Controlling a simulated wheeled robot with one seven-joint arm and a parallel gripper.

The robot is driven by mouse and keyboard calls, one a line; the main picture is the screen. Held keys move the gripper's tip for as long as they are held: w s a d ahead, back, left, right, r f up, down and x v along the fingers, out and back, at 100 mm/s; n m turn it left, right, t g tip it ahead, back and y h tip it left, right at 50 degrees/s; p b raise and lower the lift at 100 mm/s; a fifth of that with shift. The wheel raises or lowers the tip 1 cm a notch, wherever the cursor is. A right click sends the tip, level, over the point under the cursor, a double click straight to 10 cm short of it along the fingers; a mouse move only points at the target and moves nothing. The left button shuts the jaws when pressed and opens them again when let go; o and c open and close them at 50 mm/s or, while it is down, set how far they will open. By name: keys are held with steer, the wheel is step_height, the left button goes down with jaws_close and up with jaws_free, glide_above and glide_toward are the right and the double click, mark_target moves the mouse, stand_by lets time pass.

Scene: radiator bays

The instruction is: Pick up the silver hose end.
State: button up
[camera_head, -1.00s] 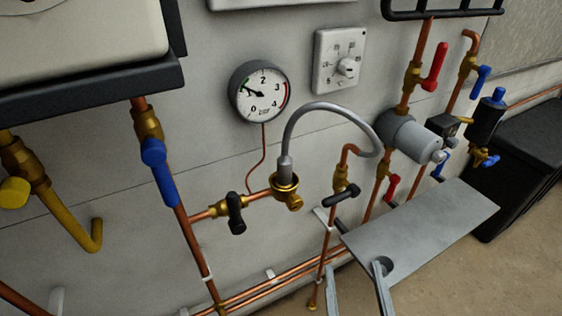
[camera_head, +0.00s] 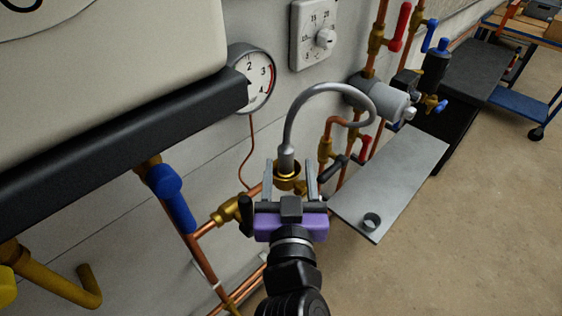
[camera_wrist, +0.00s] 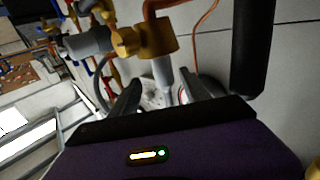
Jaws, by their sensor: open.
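The silver hose end (camera_head: 287,160) is a grey sleeve on a looping grey hose (camera_head: 318,90). It stands upright in a brass fitting (camera_head: 287,183) on the copper pipe. My gripper (camera_head: 290,167) is open, with one finger on each side of the hose end and fitting in the head view. In the wrist view the hose end (camera_wrist: 163,75) shows pale between my dark fingers (camera_wrist: 166,92), below the brass fitting (camera_wrist: 150,38). No contact is visible. My purple gripper body hides part of the pipe below.
A black-handled valve (camera_head: 246,212) is close left of my gripper, and another black lever (camera_head: 330,170) is close right. The boiler casing (camera_head: 110,75) overhangs at upper left.

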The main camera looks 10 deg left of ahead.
mark_target(286, 142)
steer(key=w+p, duration=0.1)
steer(key=w, duration=0.1)
steer(key=w+a, duration=0.1)
steer(key=w, duration=0.1)
steer(key=w+r+p, duration=0.1)
steer(key=w, duration=0.1)
steer(key=shift+w+a+p, duration=0.2)
steer(key=shift+w+p, duration=0.15)
steer(key=shift+w, duration=0.05)
steer(key=shift+w+f, duration=0.15)
steer(key=shift+w, duration=0.15)
jaws_close()
